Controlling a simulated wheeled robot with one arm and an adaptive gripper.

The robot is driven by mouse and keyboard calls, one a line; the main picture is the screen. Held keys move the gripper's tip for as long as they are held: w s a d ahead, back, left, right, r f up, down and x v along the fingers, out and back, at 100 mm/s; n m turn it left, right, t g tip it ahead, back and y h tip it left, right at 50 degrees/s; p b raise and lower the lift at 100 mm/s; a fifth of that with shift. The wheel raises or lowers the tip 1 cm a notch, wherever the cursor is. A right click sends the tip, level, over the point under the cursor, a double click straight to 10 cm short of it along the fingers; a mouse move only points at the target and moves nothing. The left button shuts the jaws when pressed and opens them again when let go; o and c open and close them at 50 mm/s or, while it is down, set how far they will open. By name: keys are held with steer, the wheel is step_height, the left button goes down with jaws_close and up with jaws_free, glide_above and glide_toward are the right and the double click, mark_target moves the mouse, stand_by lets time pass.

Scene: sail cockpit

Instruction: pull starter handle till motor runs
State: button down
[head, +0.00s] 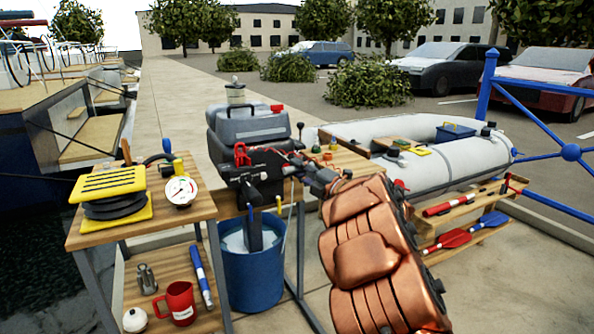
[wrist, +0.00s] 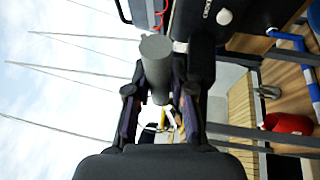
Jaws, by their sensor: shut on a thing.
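The outboard motor (head: 250,125), with a grey cowl and dark lower body, is clamped upright on a stand, its leg down in a blue bucket (head: 256,275) of water. My gripper (head: 312,177) is at the right side of the motor's front. In the wrist view my gripper (wrist: 162,85) is shut on a grey round bar (wrist: 156,52), which appears to be the starter handle. The bar lies between the two dark fingers, close to the motor's dark body (wrist: 245,18). Any starter cord is hidden from me. I cannot tell whether the motor runs.
A wooden cart (head: 190,215) at left holds a yellow pump (head: 110,185), a gauge (head: 181,191) and a red mug (head: 178,304).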

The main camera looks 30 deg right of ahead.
steer(key=c, duration=1)
jaws_free()
steer(key=v, duration=1.2)
steer(key=shift+s, duration=0.1)
